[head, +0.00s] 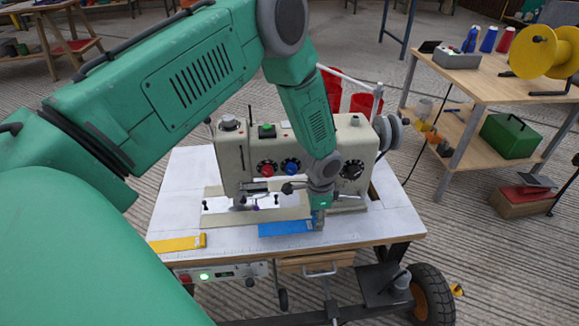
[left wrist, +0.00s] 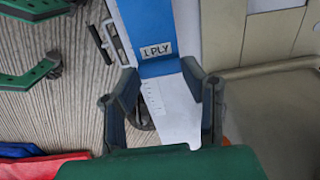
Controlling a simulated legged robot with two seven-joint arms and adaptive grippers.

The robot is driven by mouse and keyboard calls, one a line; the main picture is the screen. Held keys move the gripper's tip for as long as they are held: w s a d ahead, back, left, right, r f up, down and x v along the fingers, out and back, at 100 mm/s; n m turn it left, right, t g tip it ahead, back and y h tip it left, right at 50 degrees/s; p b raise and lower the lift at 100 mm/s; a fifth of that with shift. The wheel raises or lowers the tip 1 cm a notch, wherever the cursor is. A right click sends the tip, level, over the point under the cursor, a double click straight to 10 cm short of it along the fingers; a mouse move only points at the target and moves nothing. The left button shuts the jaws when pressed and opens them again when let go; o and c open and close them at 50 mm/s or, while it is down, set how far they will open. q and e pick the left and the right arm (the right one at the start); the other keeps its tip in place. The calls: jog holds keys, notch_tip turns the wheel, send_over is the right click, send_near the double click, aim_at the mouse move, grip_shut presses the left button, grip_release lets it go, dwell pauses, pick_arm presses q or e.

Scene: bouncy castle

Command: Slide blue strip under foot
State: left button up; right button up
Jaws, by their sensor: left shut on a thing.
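The blue strip (head: 285,228) lies along the front edge of the white sewing table, in front of the sewing machine (head: 235,150). In the left wrist view the blue strip (left wrist: 150,28) bears a label reading "1 PLY". My left gripper (head: 319,220) points down at the strip's right end in the head view and is shut on it. In the left wrist view the fingers of my left gripper (left wrist: 161,78) sit on either side of the strip's end. The foot area (head: 254,203) of the machine is behind and left of the gripper; the foot's detail is too small to tell. My right gripper is not in view.
A yellow strip (head: 178,243) lies at the table's front left corner. The white tabletop (head: 180,190) is clear on the left. Red containers (head: 362,103) stand behind the machine. A wooden workbench (head: 485,84) with a yellow spool (head: 535,50) stands at the right.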

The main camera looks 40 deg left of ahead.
pick_arm(q)
jog(key=shift+r+p, duration=0.7)
jog(key=shift+r, duration=0.35)
